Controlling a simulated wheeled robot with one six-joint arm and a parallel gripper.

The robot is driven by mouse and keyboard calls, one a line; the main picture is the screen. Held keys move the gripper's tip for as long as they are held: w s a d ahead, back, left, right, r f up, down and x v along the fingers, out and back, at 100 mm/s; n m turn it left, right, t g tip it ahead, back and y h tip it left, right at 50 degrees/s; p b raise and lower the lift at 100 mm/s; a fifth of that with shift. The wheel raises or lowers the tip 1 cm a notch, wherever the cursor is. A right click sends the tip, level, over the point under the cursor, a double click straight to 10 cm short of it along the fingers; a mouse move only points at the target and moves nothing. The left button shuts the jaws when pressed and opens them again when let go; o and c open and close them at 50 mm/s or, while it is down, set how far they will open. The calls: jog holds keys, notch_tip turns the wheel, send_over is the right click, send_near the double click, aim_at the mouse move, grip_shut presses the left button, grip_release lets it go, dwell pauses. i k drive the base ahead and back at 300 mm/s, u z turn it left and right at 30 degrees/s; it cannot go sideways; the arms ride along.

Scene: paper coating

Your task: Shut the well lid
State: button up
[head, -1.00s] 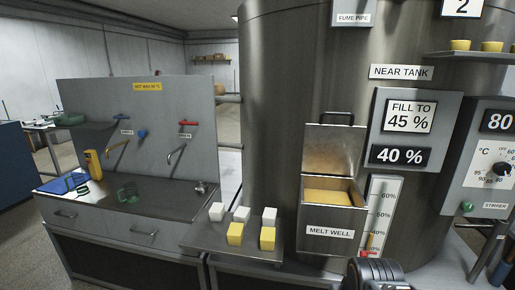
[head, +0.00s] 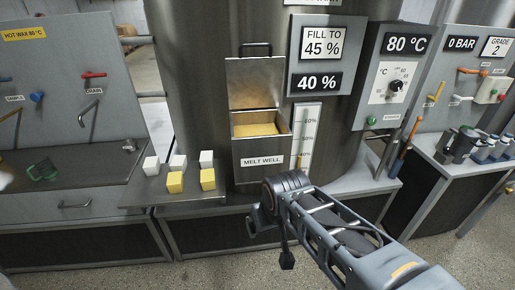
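The melt well (head: 262,160) is a metal box on the front of the big tank, with its label on the front face. Its lid (head: 256,82) stands open and upright against the tank, with a dark handle (head: 255,48) along its top edge. Yellow wax (head: 256,130) shows inside the well. My gripper (head: 262,222) is dark and small at the end of my arm, below the well in front of the bench edge. It is clear of the lid, and whether its fingers are open cannot be made out.
White and yellow blocks (head: 175,182) sit on a metal shelf (head: 150,196) left of the well. A level gauge (head: 303,140) and panels reading 45 % and 40 % are to the right. Jars (head: 466,142) stand on the right bench. The floor in front is free.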

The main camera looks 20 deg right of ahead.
aim_at(252, 82)
jog(key=k, duration=0.6)
jog(key=u, duration=0.65)
jog(key=i, duration=0.55)
jog(key=u, duration=0.85)
jog(key=i, duration=0.85)
jog(key=z, duration=0.55)
jog(key=i, duration=0.85)
jog(key=z, duration=0.7)
